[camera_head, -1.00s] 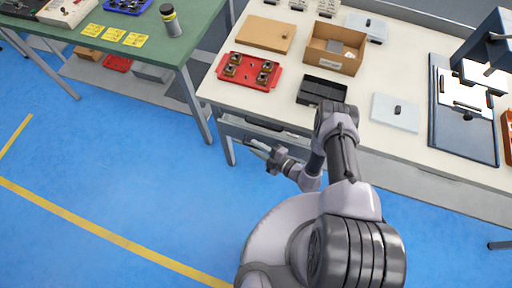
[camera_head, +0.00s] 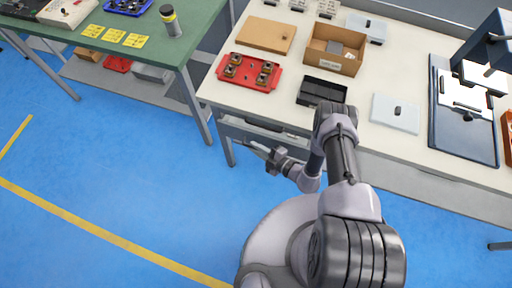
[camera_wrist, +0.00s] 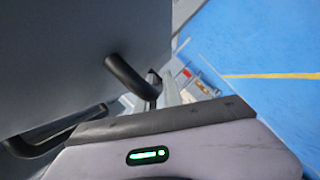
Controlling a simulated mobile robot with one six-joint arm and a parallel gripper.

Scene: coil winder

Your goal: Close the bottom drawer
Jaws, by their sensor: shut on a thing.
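A grey drawer unit sits under the front of the white bench, and its upper part (camera_head: 262,126) shows in the head view with a narrow dark gap under the bench top. In the wrist view a grey drawer front (camera_wrist: 70,50) fills the left side. It carries a dark bar handle (camera_wrist: 128,76), and a second dark handle (camera_wrist: 45,137) shows at lower left. My gripper (camera_head: 252,146) is low in front of the unit. In the wrist view my gripper (camera_wrist: 154,88) is shut on the end of the first handle. I cannot tell from the picture which drawer this handle belongs to.
The bench top (camera_head: 370,140) holds a red tray (camera_head: 249,72), a cardboard box (camera_head: 333,49) and a black bin (camera_head: 321,91). A green table (camera_head: 150,50) stands at the left. The blue floor (camera_head: 120,170) left of my arm is clear.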

